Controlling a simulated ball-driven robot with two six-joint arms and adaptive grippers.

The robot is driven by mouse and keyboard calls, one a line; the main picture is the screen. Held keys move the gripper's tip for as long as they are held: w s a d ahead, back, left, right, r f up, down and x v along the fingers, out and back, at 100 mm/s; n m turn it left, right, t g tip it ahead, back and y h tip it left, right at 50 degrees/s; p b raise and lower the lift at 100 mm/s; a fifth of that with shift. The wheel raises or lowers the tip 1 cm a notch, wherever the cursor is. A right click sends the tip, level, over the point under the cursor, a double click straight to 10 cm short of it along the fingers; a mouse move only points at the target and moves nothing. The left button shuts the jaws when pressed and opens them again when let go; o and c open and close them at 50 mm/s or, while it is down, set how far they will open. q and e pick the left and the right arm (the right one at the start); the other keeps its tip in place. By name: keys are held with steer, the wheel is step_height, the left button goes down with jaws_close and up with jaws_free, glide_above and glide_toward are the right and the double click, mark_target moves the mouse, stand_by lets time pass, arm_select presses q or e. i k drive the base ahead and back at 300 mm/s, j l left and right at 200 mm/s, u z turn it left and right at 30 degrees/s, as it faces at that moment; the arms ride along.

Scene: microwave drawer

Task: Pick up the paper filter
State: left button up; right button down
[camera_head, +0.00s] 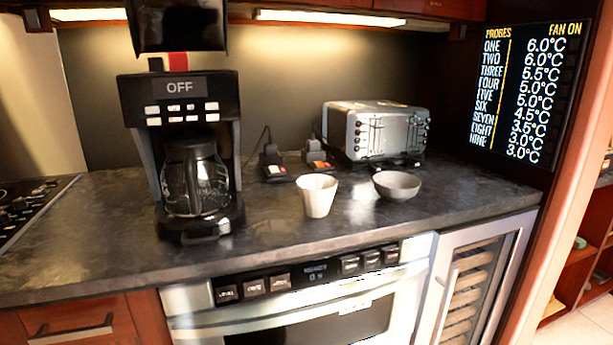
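A white, cup-shaped piece with an open top and tapering sides (317,196) stands upright on the dark counter, right of the coffee maker. It looks like the paper filter, but I cannot tell for certain that it is paper. Nothing touches it. The coffee maker (184,100) is black, with a panel reading OFF and a glass carafe (194,178) seated in it. Neither of my grippers shows in the head view.
A grey bowl (397,186) sits right of the white piece, before a silver toaster (377,132). Two small dark devices (272,165) (318,162) stand behind. A black block (177,26) is above the coffee maker. The counter's front strip (290,232) is clear, above a steel microwave drawer (310,305).

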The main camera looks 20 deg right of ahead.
mark_target(317, 192)
steer(key=i+l, duration=0.1)
steer(key=l, duration=0.25)
steer(key=i+l, duration=0.1)
steer(key=l, duration=0.25)
steer(key=i+l, duration=0.1)
steer(key=l, duration=0.3)
steer(key=i+l, duration=0.1)
steer(key=l, duration=0.25)
steer(key=u, duration=0.05)
